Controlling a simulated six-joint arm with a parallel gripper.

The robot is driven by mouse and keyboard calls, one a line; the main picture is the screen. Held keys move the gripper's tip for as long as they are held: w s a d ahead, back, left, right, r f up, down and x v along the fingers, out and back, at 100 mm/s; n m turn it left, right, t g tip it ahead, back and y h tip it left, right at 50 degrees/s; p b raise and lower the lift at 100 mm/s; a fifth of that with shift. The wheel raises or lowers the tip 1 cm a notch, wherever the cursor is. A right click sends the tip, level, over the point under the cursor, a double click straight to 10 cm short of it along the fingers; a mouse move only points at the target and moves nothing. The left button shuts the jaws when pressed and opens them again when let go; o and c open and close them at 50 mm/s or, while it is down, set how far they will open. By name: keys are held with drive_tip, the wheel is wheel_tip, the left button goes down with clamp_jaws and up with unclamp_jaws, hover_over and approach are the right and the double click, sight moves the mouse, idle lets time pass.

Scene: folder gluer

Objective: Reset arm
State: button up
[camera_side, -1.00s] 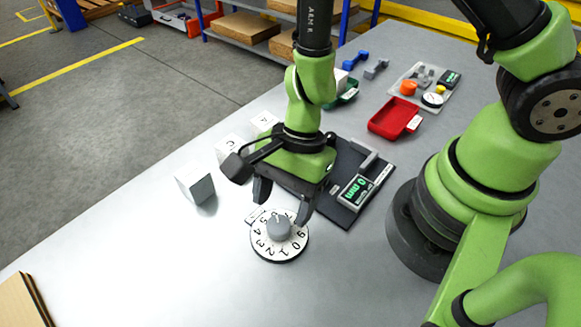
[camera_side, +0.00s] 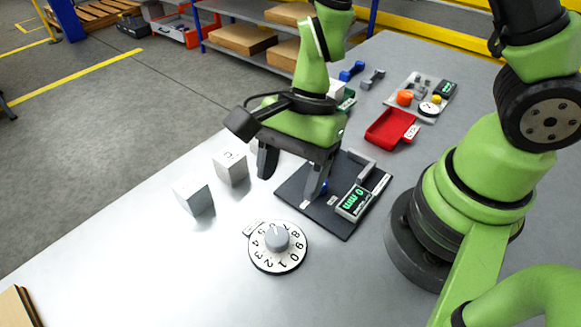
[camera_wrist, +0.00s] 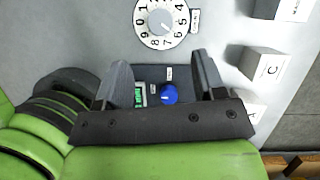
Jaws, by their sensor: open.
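My gripper (camera_side: 291,181) is open and empty. It hangs above the left part of a dark plate (camera_side: 322,222) that carries a green digital readout (camera_side: 355,201) and a blue knob (camera_side: 323,187). In the wrist view the blue knob (camera_wrist: 169,94) shows between my two fingers (camera_wrist: 162,85), with part of the readout (camera_wrist: 140,96) beside the left finger. A white numbered dial (camera_side: 277,248) with a grey knob lies on the table in front of the plate, clear of my fingers. The dial also shows at the top of the wrist view (camera_wrist: 144,32).
White blocks stand left of my gripper, one nearer (camera_side: 194,196) and one marked C (camera_side: 231,167). A red tray (camera_side: 388,129) and a pale tray of small parts (camera_side: 441,103) lie farther back.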

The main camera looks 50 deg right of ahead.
drive_tip(key=d+r+n+t, duration=0.4)
drive_tip(key=r+n, duration=0.3)
drive_tip(key=r, duration=0.7)
drive_tip(key=s+d+r+n+t+h, duration=0.2)
drive_tip(key=s+d+r+n+t, duration=0.2)
drive_tip(key=s+d+r+n, duration=0.1)
drive_tip(key=shift+s+d+r+h, duration=0.3)
drive_tip(key=shift+s+d+r, duration=0.2)
drive_tip(key=shift+s+d, duration=0.15)
